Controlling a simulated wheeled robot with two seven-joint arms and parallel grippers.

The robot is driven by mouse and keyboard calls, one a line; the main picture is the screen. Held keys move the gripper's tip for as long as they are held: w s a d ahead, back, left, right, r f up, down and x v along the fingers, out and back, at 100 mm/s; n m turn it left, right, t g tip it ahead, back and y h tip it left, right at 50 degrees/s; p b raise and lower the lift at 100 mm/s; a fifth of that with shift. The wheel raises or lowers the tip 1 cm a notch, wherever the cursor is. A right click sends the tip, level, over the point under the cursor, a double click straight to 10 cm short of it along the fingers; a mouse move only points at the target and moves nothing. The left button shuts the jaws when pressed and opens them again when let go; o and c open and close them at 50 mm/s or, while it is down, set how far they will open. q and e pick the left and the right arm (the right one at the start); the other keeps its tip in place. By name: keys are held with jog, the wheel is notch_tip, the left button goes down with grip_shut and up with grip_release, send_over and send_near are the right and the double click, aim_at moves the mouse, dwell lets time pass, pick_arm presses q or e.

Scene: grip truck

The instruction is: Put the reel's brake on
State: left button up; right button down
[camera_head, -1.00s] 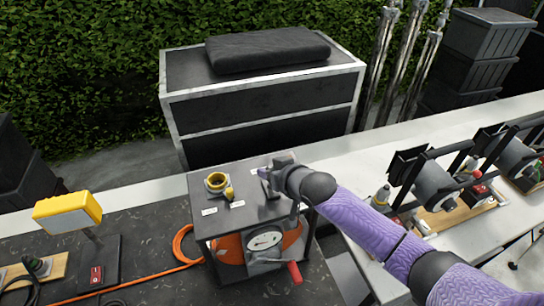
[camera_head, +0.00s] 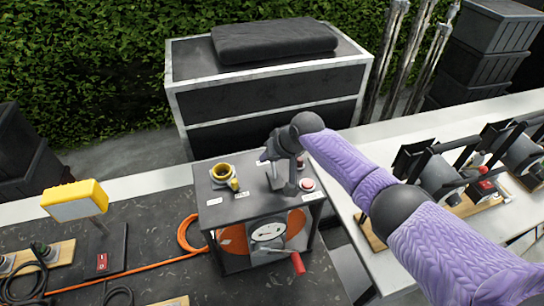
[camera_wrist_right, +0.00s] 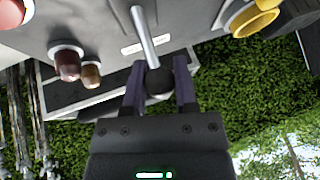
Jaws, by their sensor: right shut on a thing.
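The reel (camera_head: 235,240) is an orange-sided drum inside a dark box frame (camera_head: 238,206), with a round dial and a red-handled crank (camera_head: 298,263) on its front. My right gripper (camera_head: 266,163) is over the back right part of the box top. In the right wrist view, a pale metal lever (camera_wrist_right: 143,35) rises from the top and ends in a dark round knob (camera_wrist_right: 159,84). My right gripper (camera_wrist_right: 159,78) is shut on this knob, one finger on each side. In the head view it mostly hides the lever. My left gripper is not in view.
A yellow socket (camera_head: 222,173) and a red button (camera_head: 307,184) are on the box top. A yellow lamp (camera_head: 75,203) stands at left, and an orange cable (camera_head: 140,268) crosses the bench. A dark case (camera_head: 265,100) stands behind.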

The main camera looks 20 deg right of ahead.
dwell(0.3)
jog(key=shift+c, duration=1.9)
grip_release()
jog(key=shift+f, duration=0.1)
jog(key=p+v, duration=0.1)
jog(key=v, duration=0.9)
